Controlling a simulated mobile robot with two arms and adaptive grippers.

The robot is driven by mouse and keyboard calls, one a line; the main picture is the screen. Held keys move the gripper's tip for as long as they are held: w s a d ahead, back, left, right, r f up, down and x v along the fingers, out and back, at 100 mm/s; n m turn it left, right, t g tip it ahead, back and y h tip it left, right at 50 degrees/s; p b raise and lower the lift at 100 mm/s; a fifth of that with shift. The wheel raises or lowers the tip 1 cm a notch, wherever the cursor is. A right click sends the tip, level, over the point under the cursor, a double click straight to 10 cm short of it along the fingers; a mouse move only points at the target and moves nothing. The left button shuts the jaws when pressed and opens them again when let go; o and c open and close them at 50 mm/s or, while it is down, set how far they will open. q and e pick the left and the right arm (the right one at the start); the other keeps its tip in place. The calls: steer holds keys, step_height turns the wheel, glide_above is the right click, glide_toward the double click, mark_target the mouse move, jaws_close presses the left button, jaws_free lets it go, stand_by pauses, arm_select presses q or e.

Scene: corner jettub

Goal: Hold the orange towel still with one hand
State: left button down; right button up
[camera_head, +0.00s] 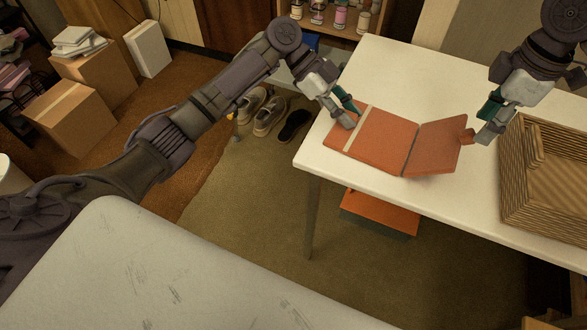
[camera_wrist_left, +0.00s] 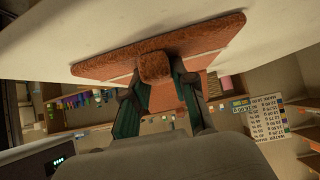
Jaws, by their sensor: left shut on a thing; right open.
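The orange towel (camera_head: 385,143) lies on the white table (camera_head: 420,85), with a pale stripe near its left end and a crease toward its right. Its right part looks slightly raised at the front edge. My left gripper (camera_head: 350,112) is shut on the towel's far left edge. In the left wrist view, a bunched bit of the towel (camera_wrist_left: 155,66) sits between the fingertips of this gripper (camera_wrist_left: 158,82). My right gripper (camera_head: 482,135) is open, beside the towel's right corner; I cannot tell if it touches it.
A wicker basket (camera_head: 550,190) stands on the table at the right, close to my right gripper. An orange box-like thing (camera_head: 380,212) is under the table. Shoes (camera_head: 270,115) lie on the floor left of the table. The table's back is clear.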

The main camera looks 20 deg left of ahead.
steer(key=s+a+f+y, duration=0.2)
steer(key=s+a, duration=0.1)
steer(key=a, duration=0.5)
steer(key=s+a+f+m+y, duration=0.1)
steer(key=s+a+f+y, duration=0.2)
steer(key=a, duration=0.5)
steer(key=s+a+f+m+y, duration=0.1)
steer(key=s+a, duration=0.3)
steer(key=a, duration=0.4)
steer(key=shift+s+a+f+g+y, duration=0.3)
steer(key=shift+s+f+y, duration=0.1)
steer(key=shift+f+y, duration=0.35)
steer(key=s+a+f+m+g+y, duration=0.1)
steer(key=s+a+f+m+y, duration=0.1)
steer(key=s+a+f+m, duration=0.2)
steer(key=shift+s+m, duration=0.65)
steer(key=shift+m, duration=0.15)
steer(key=shift+a+y, duration=0.1)
steer(key=shift+y, duration=0.15)
steer(key=shift+c, duration=0.2)
